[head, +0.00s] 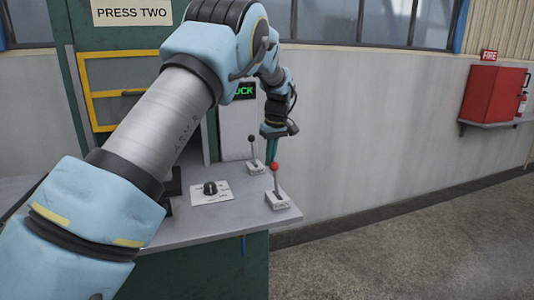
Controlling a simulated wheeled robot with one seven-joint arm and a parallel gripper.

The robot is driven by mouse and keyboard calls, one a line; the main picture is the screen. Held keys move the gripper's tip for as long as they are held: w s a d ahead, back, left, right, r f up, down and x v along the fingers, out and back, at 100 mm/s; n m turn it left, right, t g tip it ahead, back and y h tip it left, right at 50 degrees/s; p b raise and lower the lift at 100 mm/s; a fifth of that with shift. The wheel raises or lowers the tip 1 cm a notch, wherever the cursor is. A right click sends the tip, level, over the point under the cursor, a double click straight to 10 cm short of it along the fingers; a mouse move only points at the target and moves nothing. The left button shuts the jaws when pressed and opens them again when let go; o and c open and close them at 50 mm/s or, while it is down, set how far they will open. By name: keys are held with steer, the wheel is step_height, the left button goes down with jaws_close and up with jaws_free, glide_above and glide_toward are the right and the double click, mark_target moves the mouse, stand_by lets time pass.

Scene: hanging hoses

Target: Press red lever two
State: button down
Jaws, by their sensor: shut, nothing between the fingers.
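The red-knobbed lever (276,181) stands upright on a small white base plate near the right end of the grey control bench. A sign (132,13) above the machine reads "PRESS TWO". My gripper (271,160) points down just above and behind the red knob in the picture. Its fingers are together and partly hidden behind the knob. I cannot tell whether they touch the lever. A second lever with a black knob (253,152) stands to the left and farther back, on its own white plate.
A rotary knob on a white plate (211,191) sits left of the levers on the bench (200,225). A lit display (245,91), partly hidden, and a yellow-framed guard (90,97) are behind my arm. A red fire cabinet (494,93) hangs at right. The floor at right is clear.

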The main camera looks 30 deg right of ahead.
mark_target(275, 171)
steer(key=shift+s+b, duration=0.25)
steer(key=shift+b, duration=0.3)
steer(key=shift+s+r+t+b, duration=0.1)
steer(key=shift+s+t+b, duration=0.1)
steer(key=shift+t+b, duration=0.2)
steer(key=shift+s+r+b, duration=0.1)
steer(key=shift+s+b, duration=0.15)
steer(key=shift+b, duration=0.15)
steer(key=shift+s+t+b, duration=0.55)
steer(key=shift+t+b, duration=0.05)
steer(key=shift+b, duration=0.65)
steer(key=s+t+b, duration=0.1)
steer(key=b, duration=0.2)
steer(key=s+t+b, duration=0.1)
steer(key=b, duration=0.3)
steer(key=s+t+b, duration=0.1)
steer(key=s+b, duration=0.1)
steer(key=b, duration=0.1)
steer(key=shift+a+t+h, duration=0.3)
steer(key=shift+s+a+r+t+b, duration=0.15)
steer(key=shift+s+t+b, duration=0.4)
steer(key=shift+b, duration=1.05)
steer(key=shift+s+a+r+t+b, duration=0.15)
steer(key=shift+s+b, duration=0.65)
steer(key=shift+b, duration=0.75)
steer(key=shift+s, duration=0.1)
